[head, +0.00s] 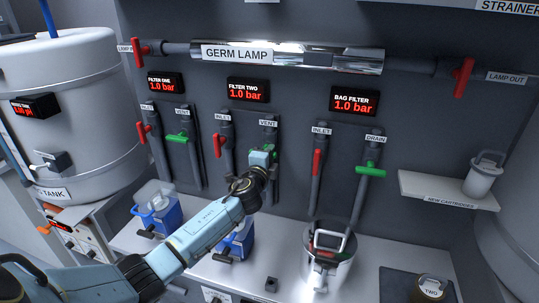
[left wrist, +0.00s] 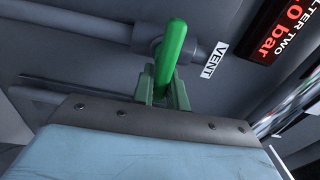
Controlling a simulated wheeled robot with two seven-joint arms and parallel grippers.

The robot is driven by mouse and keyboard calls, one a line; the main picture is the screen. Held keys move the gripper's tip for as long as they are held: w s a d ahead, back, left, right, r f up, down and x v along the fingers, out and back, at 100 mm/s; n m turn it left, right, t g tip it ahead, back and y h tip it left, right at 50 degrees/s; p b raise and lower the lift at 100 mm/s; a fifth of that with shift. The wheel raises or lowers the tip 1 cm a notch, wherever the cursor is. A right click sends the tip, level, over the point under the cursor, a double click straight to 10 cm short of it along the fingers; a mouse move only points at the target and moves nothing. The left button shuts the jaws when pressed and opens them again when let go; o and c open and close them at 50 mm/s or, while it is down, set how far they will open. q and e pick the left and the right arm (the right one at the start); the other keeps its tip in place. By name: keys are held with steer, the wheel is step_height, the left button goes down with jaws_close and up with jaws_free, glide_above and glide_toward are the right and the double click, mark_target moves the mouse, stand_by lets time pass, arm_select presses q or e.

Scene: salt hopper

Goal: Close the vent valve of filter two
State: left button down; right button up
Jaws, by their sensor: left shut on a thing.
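The vent valve of filter two has a green lever handle, which shows in the left wrist view (left wrist: 172,50) beside the VENT label (left wrist: 215,60). In the head view the VENT label (head: 268,123) sits above it, and my gripper hides much of the handle. My left gripper (head: 264,155) is at this valve, with its fingers shut on the green handle; the fingers show in the left wrist view (left wrist: 163,92). In that view the handle lies across the pipe direction. My right gripper is not in view.
Filter two's display (head: 248,90) reads 1.0 bar. Its red inlet handle (head: 217,143) is close on the left. Filter one's green vent handle (head: 178,138) is further left. A blue-based housing (head: 236,242) and a steel bag filter pot (head: 328,258) stand on the counter below.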

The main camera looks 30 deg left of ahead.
arm_select(q)
steer(key=c, duration=1.4)
jaws_free()
steer(key=shift+s, duration=0.1)
steer(key=v, duration=1.3)
steer(key=shift+s+f, duration=0.1)
